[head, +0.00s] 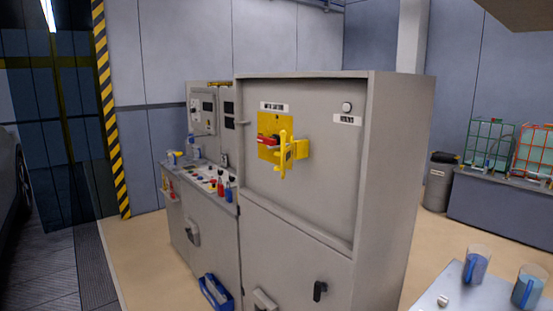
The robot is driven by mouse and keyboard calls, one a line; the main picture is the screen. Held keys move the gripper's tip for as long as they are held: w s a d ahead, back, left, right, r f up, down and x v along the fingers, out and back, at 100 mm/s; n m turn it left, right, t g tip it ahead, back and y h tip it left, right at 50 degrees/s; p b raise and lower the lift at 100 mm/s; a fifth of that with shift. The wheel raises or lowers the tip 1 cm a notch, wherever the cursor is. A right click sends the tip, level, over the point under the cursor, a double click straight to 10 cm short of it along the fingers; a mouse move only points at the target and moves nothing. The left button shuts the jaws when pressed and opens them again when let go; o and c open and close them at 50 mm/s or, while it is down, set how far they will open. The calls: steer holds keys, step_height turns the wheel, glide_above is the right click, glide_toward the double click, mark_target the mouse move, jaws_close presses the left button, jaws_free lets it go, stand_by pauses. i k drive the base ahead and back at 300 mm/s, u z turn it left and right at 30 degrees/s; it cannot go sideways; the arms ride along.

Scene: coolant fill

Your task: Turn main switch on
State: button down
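The main switch (267,141) is on the front of a tall grey cabinet (262,205). It has a yellow backing plate with a red part on it, under a small white label whose text I cannot read surely. A yellow upright bar with a bracket (284,160) stands out in front of the plate's right side and partly hides it. I cannot tell from here which position the switch is in. My gripper is not in view.
A round white knob or lamp (347,107) sits upper right on the cabinet. A lower console (205,178) with buttons and bottles adjoins its left. Blue jugs (476,264) stand on a table (443,292) at the lower right. Floor is clear at left front.

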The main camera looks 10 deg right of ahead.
mark_target(274, 140)
steer(key=z, duration=0.1)
steer(key=i, duration=1)
steer(key=u, duration=2.15)
steer(key=i, duration=0.15)
steer(key=z, duration=0.15)
